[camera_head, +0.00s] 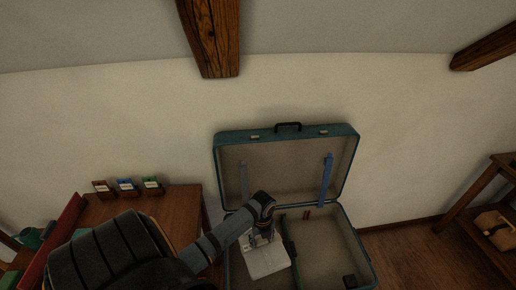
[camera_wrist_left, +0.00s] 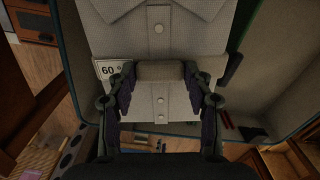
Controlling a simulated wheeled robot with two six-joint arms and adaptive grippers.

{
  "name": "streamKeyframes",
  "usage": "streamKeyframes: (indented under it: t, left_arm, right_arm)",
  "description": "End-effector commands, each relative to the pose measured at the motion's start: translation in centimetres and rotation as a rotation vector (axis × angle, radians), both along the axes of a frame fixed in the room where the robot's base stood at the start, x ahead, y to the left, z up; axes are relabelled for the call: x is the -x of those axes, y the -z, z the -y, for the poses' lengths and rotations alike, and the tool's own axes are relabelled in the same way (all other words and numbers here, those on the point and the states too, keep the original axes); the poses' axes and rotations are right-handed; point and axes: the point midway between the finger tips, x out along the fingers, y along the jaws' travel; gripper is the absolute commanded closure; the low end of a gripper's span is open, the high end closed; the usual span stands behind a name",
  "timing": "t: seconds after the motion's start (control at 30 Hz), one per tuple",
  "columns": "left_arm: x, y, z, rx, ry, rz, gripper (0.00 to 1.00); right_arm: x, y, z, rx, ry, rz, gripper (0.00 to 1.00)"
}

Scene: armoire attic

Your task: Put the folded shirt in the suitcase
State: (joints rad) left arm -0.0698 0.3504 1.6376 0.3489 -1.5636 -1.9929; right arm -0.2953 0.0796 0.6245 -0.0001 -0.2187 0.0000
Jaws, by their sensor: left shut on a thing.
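The folded shirt (camera_head: 266,263) is pale grey, with a collar and buttons that show in the left wrist view (camera_wrist_left: 158,30). My left gripper (camera_head: 262,238) is shut on a rounded pale band across the shirt; its fingers also show in the left wrist view (camera_wrist_left: 160,74). The open teal suitcase (camera_head: 300,178) has its lid up against the wall. The shirt is over or in its left compartment, left of a dark green divider (camera_head: 290,248). I cannot tell whether it touches the suitcase floor. My right gripper is out of view.
The right compartment holds small red items (camera_head: 307,214) and a dark block (camera_head: 349,281), with bare room between. A wooden shelf (camera_head: 480,190) stands at right.

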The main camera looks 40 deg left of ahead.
Motion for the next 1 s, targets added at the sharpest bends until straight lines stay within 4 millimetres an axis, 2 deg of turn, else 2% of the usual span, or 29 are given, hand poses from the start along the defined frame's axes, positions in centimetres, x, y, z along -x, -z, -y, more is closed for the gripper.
streamKeyframes:
  t: [0.03,0.13,0.33,0.53,0.63,0.77,1.0]
  left_arm:
    - [0.2,0.9,-0.6,-0.002,0.075,0.001,0.98]
    - [0.4,1.2,-1.2,0.000,0.187,0.001,0.98]
    - [0.5,1.5,-1.3,0.002,0.232,0.000,0.98]
    - [0.5,5.6,-1.3,0.002,0.230,-0.002,0.98]
    - [0.4,6.7,-1.3,0.002,0.230,0.000,0.98]
    - [0.4,7.1,-1.3,0.002,0.230,0.001,0.98]
    - [0.4,10.7,-1.3,0.002,0.229,0.000,0.98]
  right_arm:
    - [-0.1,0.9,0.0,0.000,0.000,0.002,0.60]
    - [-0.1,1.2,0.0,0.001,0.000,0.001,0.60]
    - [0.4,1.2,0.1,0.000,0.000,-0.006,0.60]
    - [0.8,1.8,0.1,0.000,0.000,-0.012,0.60]
    - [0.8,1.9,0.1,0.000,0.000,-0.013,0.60]
    - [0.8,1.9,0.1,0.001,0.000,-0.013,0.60]
    - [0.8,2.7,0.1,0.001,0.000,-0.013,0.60]
